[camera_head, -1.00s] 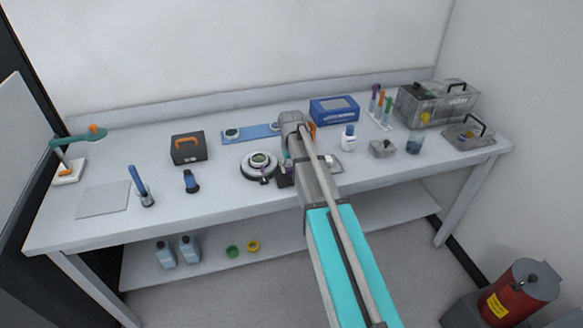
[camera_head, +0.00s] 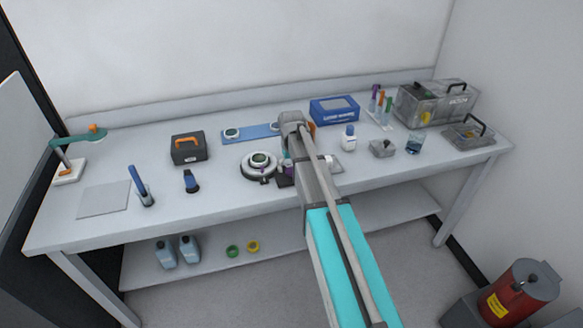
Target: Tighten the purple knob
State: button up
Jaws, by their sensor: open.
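The round instrument (camera_head: 247,171) sits on the bench, a white ring on a dark base with a greenish disc in its middle. A tiny purple knob (camera_head: 264,180) shows at its front edge. A second small purple piece (camera_head: 289,168) shows beside my arm; I cannot tell what it belongs to. My arm reaches in from the lower right and bends down at the bench. My gripper (camera_head: 285,181) is mostly hidden by my arm; only a dark part shows low, just right of the instrument. It is open. I cannot tell whether it touches anything.
A blue strip with round pieces (camera_head: 257,131) and a blue box (camera_head: 334,109) lie behind. A dark case (camera_head: 188,149) and dark-blue bottle (camera_head: 191,182) stand left. The front-left bench is partly clear.

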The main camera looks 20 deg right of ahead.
aim_at(292, 168)
jog(key=n, duration=0.3)
jog(key=shift+n, duration=0.4)
jog(key=n, duration=0.4)
notch_tip(292, 168, up, 14)
jog(key=p, duration=1.4)
jog(key=s+a+f+m+b, duration=0.3)
jog(key=s+f+m+b, duration=0.1)
jog(key=s+f+b, duration=0.7)
jog(key=s+a+f+m+b, duration=0.3)
jog(key=s+f+b, duration=0.7)
jog(key=f+b, duration=0.5)
jog(key=shift+s+f+m+b, duration=0.3)
jog(key=shift+s+m, duration=0.1)
jog(key=shift+m, duration=0.4)
jog(key=shift+a, duration=0.1)
dwell(0.3)
notch_tip(292, 168, up, 14)
jog(key=p, duration=1.4)
